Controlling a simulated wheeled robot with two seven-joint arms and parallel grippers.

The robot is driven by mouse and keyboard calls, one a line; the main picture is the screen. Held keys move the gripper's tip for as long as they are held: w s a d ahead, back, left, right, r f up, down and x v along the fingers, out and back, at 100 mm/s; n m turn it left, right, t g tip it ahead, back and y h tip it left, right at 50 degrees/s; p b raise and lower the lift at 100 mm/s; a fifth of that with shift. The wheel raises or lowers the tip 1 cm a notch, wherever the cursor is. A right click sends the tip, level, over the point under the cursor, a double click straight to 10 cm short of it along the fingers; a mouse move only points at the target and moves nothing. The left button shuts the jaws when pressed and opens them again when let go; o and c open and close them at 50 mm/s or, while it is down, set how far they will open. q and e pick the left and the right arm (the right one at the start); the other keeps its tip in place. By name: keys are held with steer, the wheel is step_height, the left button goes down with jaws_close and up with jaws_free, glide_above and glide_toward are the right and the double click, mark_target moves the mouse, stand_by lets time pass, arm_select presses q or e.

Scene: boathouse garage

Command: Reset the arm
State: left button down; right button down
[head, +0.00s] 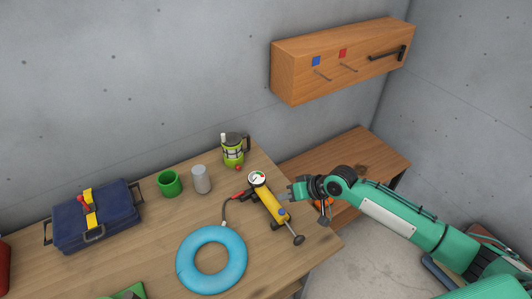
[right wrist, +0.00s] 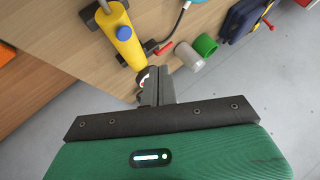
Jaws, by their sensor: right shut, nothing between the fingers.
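My right arm, green with dark joints, reaches in from the right in the head view. Its right gripper (head: 285,197) is shut and empty, close beside the yellow pump (head: 267,203) with a gauge. I cannot tell whether it touches the pump. In the right wrist view the shut fingers (right wrist: 155,88) point toward the table, and the yellow pump (right wrist: 124,46) lies just above and left of them. My left gripper is not in view.
The wooden table holds a blue ring (head: 187,262), a grey cup (head: 201,180), a green cup (head: 169,183), a lantern (head: 233,152) and a blue tool bag (head: 115,216). A wooden wall cabinet (head: 340,65) with hooks hangs above a lower bench (head: 380,152).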

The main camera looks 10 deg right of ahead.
steer(key=s+a+f+n+h, duration=0.15)
steer(key=s+a, duration=0.35)
steer(key=s, duration=0.8)
steer(key=s+d+m+g+h, duration=0.1)
steer(key=s+d+h, duration=0.2)
steer(key=s+d, duration=0.35)
steer(key=s+d+m+g+h, duration=0.1)
steer(key=s+d+h, duration=0.25)
steer(key=s, duration=0.55)
step_height(320, 180, down, 33)
steer(key=s+g, duration=0.1)
steer(key=s+d+f, duration=0.2)
steer(key=s+f, duration=0.7)
steer(key=s+d+f+g+b, duration=0.1)
steer(key=s+d+f, duration=0.1)
steer(key=s+f, duration=0.7)
steer(key=shift+s+f+n+b, duration=0.3)
steer(key=shift+s+f+n, duration=0.1)
steer(key=shift+s, duration=0.1)
